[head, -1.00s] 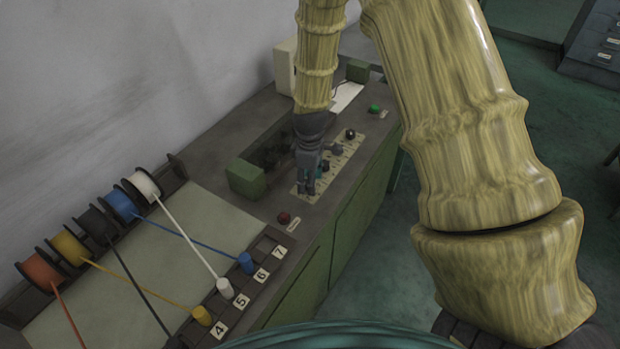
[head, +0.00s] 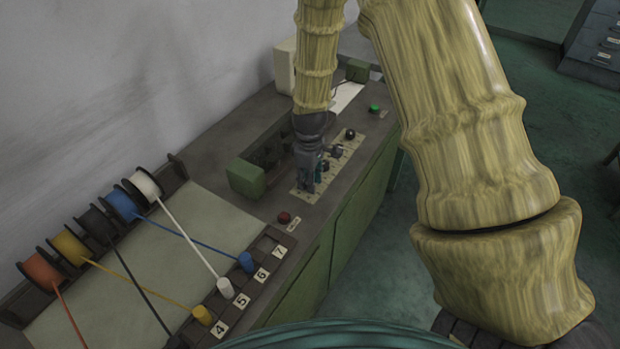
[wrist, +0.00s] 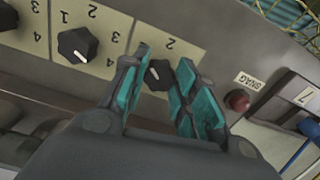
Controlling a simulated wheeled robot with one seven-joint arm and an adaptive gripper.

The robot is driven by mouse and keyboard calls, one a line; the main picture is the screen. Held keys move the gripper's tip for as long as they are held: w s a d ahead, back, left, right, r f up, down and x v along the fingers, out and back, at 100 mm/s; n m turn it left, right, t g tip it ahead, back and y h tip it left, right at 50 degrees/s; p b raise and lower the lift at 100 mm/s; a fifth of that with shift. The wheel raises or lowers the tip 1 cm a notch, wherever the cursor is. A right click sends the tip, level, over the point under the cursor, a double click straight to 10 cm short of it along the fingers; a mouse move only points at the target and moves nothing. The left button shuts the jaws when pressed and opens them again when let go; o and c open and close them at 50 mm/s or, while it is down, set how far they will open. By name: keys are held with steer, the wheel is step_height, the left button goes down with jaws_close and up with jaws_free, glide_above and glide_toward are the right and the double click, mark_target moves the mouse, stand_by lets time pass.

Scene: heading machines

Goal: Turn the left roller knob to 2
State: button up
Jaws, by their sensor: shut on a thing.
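The left roller knob (wrist: 158,74) is a small black knob with a white mark, on a cream plate beside the SNAG button. The mark shows on the left side of the knob in the wrist view. A printed 2 (wrist: 170,44) stands just above the knob there; my fingers hide other parts of the plate. My gripper (wrist: 160,82) points down, its teal-padded fingers on either side of the knob and shut on it. In the head view my gripper (head: 305,186) is over the near end of the knob row, where it hides this knob.
Another black knob (wrist: 77,45) sits close beside my gripper on its own numbered plate. A red SNAG button (wrist: 237,100) is on the other side. Green blocks (head: 246,179) stand behind. Coloured wire spools (head: 122,204) and numbered slots lie at the near end.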

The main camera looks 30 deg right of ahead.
steer(key=m+p, duration=0.1)
steer(key=m, duration=0.4)
steer(key=shift+r+m, duration=0.1)
steer(key=shift+m, duration=0.2)
steer(key=shift+w+m+p, duration=0.1)
steer(key=shift+m+p, duration=0.2)
steer(key=shift+m, duration=1.9)
steer(key=o, duration=1)
steer(key=shift+a, duration=0.1)
steer(key=shift+r, duration=5.95)
